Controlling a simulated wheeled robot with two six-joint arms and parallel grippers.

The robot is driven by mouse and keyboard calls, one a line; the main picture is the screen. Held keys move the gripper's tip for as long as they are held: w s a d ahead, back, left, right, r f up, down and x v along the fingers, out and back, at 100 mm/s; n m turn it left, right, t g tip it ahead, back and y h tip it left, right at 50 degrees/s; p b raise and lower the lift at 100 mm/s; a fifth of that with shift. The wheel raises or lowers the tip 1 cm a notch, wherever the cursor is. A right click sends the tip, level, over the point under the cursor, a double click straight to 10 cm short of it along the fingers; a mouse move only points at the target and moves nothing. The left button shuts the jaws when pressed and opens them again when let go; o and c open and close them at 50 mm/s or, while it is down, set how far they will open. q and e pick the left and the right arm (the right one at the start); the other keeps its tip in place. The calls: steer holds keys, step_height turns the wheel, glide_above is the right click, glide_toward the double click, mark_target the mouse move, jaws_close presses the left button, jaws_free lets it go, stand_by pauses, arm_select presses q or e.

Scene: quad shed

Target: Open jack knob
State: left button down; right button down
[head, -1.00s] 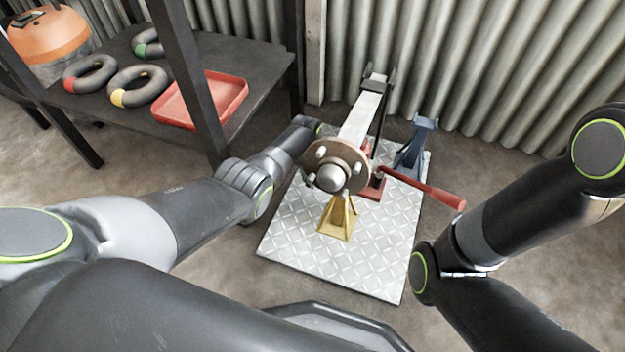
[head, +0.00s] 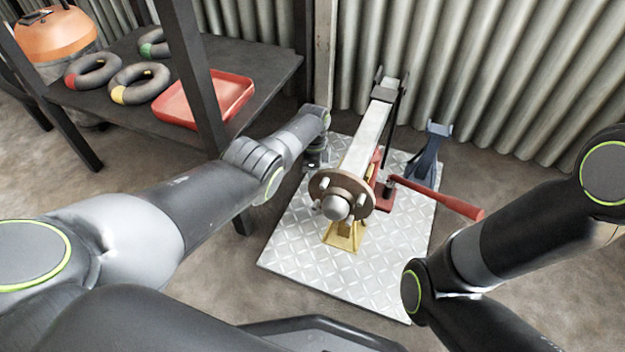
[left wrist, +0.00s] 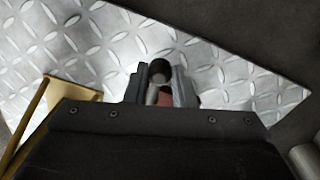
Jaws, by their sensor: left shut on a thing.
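The red jack (head: 386,196) stands on the checker plate beside the axle, its long red handle (head: 440,199) pointing right. In the left wrist view a small dark round knob (left wrist: 159,72) sits between the fingers of my left gripper (left wrist: 160,82), which is shut on it. A reddish part (left wrist: 165,98) shows just below the knob. In the head view my left arm reaches to the left side of the axle (head: 366,139); its fingertips and the knob cannot be made out there. My right arm is at the right, with its gripper out of view.
A yellow stand (head: 342,236) is under the hub (head: 340,194). A blue stand (head: 427,154) is at the back right of the plate (head: 300,250). A dark shelf with a red tray (head: 205,97) and several ringed tubes is at left. A corrugated wall closes the back.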

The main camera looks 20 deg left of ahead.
arm_select(q)
steer(key=shift+w+m+b, duration=0.3)
steer(key=shift+m+b, duration=0.15)
steer(key=shift+m, duration=0.25)
steer(key=c, duration=1.2)
jaws_free()
steer(key=shift+r, duration=0.1)
